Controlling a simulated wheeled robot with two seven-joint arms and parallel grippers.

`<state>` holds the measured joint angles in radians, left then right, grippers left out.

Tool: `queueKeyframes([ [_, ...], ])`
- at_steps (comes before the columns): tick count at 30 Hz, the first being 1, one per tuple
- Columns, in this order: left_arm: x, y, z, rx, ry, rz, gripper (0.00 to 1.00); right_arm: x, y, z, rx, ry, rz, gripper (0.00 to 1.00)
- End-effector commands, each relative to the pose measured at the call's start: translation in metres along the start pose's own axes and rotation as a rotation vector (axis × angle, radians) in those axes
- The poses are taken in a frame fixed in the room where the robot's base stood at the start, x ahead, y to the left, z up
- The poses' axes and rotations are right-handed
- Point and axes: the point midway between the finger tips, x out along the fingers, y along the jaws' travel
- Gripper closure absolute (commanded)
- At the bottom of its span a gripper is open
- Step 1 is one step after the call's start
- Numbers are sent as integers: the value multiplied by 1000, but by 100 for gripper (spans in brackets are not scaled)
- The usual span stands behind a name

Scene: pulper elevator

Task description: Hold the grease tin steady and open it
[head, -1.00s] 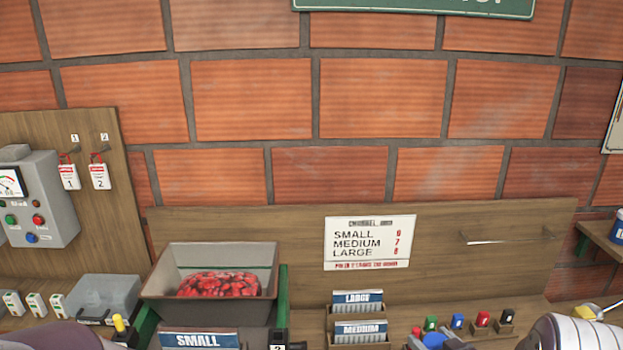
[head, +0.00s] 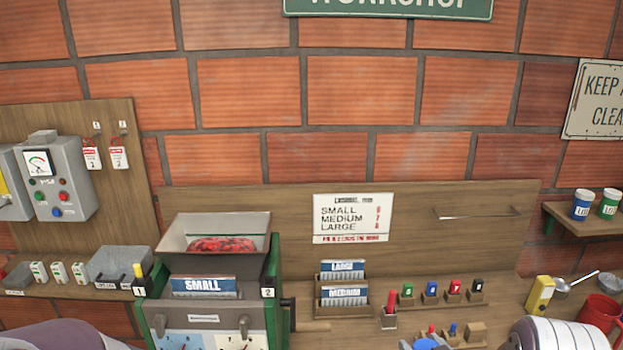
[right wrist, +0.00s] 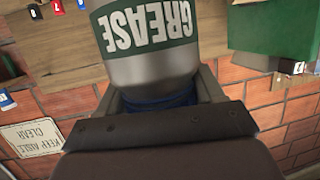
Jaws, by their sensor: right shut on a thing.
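The grease tin (right wrist: 150,45) shows in the right wrist view. It has a green band with a pale label reading GREASE, upside down in the picture, above a grey metal part. My right gripper (right wrist: 160,97) is shut on it, one finger on each side. Something dark blue shows between the fingers; I cannot tell what it is. In the head view only my arm parts show at the lower corners, and my left gripper is not in view.
The bench has a green-framed machine (head: 272,250) with a tray of red fruit (head: 222,244), card holders (head: 345,296) and coloured blocks. A wall shelf (head: 560,212) holds two tins at right. Below it stand a yellow box (head: 540,294) and red mug (head: 600,312).

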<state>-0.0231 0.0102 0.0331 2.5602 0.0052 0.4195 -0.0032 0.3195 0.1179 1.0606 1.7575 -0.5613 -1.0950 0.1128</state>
Motion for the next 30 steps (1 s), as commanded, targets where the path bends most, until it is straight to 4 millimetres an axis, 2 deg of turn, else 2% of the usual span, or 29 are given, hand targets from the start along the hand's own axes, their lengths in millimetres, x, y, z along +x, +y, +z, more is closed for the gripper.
queueKeyframes([
  [8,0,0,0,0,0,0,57,5,-38,59,29,-6,85,96],
  [15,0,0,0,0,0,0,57,-19,-60,122,57,-6,189,96],
  [16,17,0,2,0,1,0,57,-12,-58,135,58,0,192,96],
  [18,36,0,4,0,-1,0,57,-6,-57,151,59,2,192,96],
  [24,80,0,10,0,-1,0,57,7,-57,194,59,1,191,96],
  [27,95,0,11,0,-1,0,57,12,-57,208,59,2,190,96],
  [30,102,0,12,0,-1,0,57,14,-57,215,59,2,190,96],
])
